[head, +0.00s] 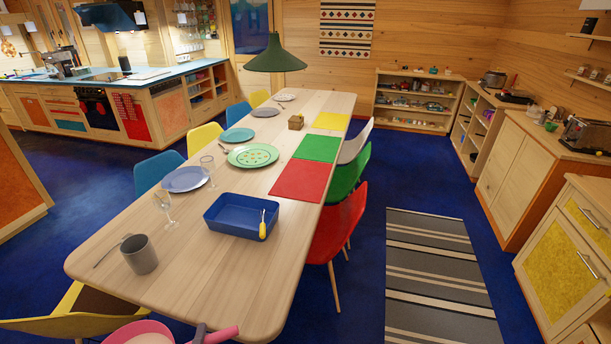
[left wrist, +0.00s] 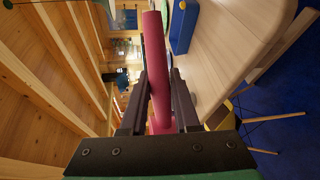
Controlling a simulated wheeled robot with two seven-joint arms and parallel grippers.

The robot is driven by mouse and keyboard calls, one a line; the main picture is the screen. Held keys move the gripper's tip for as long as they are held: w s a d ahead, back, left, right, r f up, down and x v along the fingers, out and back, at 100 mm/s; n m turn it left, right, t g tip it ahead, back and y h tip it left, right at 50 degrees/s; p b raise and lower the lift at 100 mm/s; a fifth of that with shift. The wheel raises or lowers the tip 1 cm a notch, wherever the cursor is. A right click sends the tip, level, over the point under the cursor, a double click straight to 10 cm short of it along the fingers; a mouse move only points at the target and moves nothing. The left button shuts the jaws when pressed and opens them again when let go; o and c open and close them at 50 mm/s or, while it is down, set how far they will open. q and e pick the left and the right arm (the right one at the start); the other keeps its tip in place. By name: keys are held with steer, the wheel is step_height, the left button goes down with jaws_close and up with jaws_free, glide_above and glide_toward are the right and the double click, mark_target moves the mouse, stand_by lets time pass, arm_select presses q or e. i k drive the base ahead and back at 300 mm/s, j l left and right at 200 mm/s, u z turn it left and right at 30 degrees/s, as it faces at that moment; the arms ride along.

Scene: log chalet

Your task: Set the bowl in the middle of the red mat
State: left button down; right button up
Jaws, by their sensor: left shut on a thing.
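My left gripper (head: 200,334) is at the bottom edge of the head view, beyond the near end of the table. It is shut on a pink bowl (head: 140,331), which has a round rim and a bar-like handle (head: 222,334). Most of the bowl is cut off by the frame. In the left wrist view the fingers (left wrist: 160,78) close on a long pink handle (left wrist: 183,105). The red mat (head: 302,180) lies flat and bare on the table's right side, well ahead of the gripper. My right gripper is not in view.
The long table (head: 215,290) holds a blue tray (head: 222,228) with a yellow-handled utensil just before the red mat. A grey mug (head: 139,254), glasses (head: 163,205) and several plates (head: 253,156) stand to the left. A green lamp (head: 274,58) hangs over the far end. A red chair (head: 340,232) stands right.

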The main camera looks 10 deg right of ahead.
mark_target(309, 173)
steer(key=i+l, duration=0.4)
steer(key=l, duration=0.2)
steer(key=i+l+z, duration=0.1)
steer(key=i+l, duration=0.3)
steer(key=l, duration=0.25)
steer(key=i+l, duration=0.45)
steer(key=l, duration=0.15)
steer(key=i+l, duration=0.4)
steer(key=l, duration=0.15)
steer(key=l+z, duration=0.05)
